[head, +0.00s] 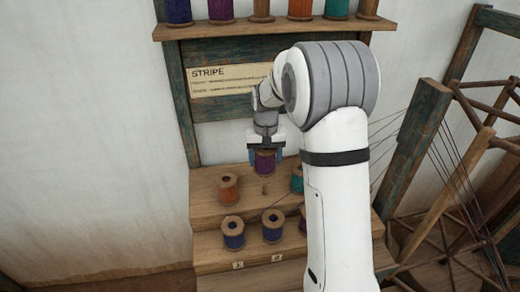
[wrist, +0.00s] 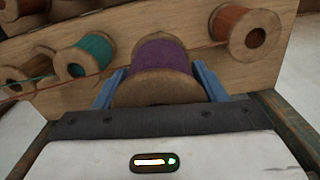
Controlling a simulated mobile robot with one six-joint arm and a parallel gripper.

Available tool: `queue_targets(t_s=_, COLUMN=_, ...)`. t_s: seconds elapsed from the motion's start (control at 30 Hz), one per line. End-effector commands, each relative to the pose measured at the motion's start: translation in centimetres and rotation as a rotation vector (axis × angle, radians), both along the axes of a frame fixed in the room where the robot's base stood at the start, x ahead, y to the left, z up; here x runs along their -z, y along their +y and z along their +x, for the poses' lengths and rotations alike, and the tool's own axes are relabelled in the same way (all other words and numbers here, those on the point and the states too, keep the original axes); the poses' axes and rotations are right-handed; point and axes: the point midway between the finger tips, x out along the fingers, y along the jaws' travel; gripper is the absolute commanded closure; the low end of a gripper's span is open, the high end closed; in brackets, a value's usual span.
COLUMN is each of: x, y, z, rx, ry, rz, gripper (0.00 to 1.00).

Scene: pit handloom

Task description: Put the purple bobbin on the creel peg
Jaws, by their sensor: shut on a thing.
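My gripper (head: 265,150) is shut on the purple bobbin (head: 264,163). It holds the bobbin over the upper step of the wooden stepped creel (head: 205,189), between an orange bobbin on the left and a teal one on the right. In the wrist view the purple bobbin (wrist: 162,57) sits between the blue fingers of my gripper (wrist: 160,85), its round wooden flange toward the camera. A small bare peg (head: 265,188) seems to stand on the step just below the bobbin in the head view. I cannot tell the gap between them.
The orange bobbin (head: 228,190) and teal bobbin (head: 297,179) stand close on either side. Blue-purple bobbins (head: 233,233) stand on the lower step. A shelf (head: 235,29) of bobbins and a STRIPE card (head: 222,80) are behind. A wooden frame with threads (head: 415,140) is at right.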

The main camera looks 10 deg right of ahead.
Motion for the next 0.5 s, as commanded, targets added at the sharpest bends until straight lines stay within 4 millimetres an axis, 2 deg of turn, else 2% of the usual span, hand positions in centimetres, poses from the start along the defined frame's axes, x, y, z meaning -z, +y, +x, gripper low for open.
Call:
queue_targets(t_s=0.27, x=0.9, y=0.1, z=0.0, rx=-0.003, ry=0.0, rz=0.0, gripper=0.61)
queue_targets(t_s=0.5, x=2.5, y=0.2, z=0.0, rx=-0.004, ry=-0.001, rz=0.0, gripper=0.61)
